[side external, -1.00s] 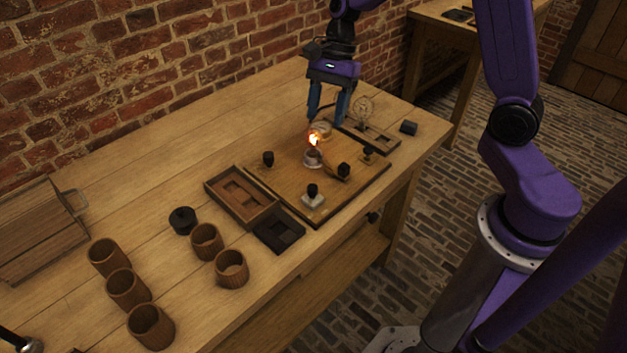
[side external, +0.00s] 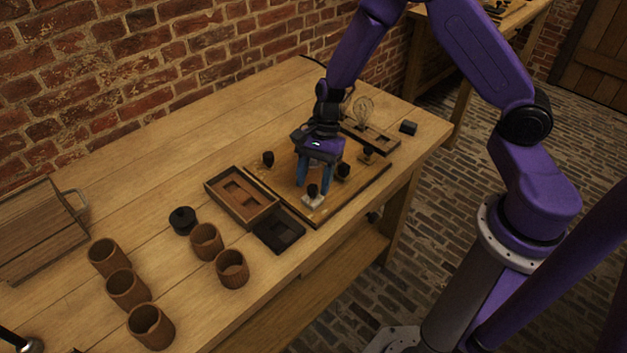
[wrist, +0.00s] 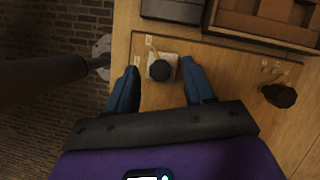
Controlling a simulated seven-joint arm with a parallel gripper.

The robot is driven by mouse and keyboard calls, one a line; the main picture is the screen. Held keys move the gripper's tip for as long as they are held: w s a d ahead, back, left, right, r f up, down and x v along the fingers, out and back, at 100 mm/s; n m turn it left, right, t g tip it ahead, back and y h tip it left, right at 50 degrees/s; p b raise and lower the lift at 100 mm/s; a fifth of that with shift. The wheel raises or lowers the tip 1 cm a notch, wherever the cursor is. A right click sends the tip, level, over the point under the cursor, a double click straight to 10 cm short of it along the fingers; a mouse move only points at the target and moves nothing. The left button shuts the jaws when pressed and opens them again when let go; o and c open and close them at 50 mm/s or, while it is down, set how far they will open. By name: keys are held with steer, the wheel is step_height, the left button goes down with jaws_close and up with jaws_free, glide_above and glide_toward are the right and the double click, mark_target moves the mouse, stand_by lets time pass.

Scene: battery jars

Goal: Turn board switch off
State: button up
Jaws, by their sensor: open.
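The wooden board (side external: 287,203) lies on the table and carries several black knobs. The board switch looks to be the black knob on a white square base (side external: 312,202) near the board's front edge; its knob shows in the wrist view (wrist: 160,70). My gripper (side external: 314,191) is over the board, close to this switch. In the wrist view my gripper (wrist: 163,80) is open, with one blue finger on each side of the knob and a visible gap to it. The lamp in the board's middle is hidden behind my gripper.
A wooden tray (side external: 213,186) and a dark tray (side external: 262,232) sit left of the board. Other knobs (side external: 268,158) stand on the board, one at right in the wrist view (wrist: 279,95). A wire-frame bulb (side external: 363,108) stands behind. Several wooden cups (side external: 231,282) are at the left front.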

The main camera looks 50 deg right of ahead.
steer(key=shift+a+f, duration=0.15)
steer(key=shift+f, duration=0.2)
jaws_close()
steer(key=shift+n, duration=0.3)
steer(key=n+g, duration=0.1)
steer(key=n, duration=0.1)
steer(key=n+g+h, duration=0.1)
steer(key=n, duration=0.2)
steer(key=shift+a+n, duration=0.1)
steer(key=shift+n, duration=0.2)
steer(key=n+h, duration=0.1)
steer(key=n, duration=0.1)
steer(key=n+g+h, duration=0.1)
steer(key=n, duration=0.2)
steer(key=shift+w+a+n, duration=0.1)
steer(key=shift+w+n, duration=0.05)
steer(key=shift+n, duration=0.15)
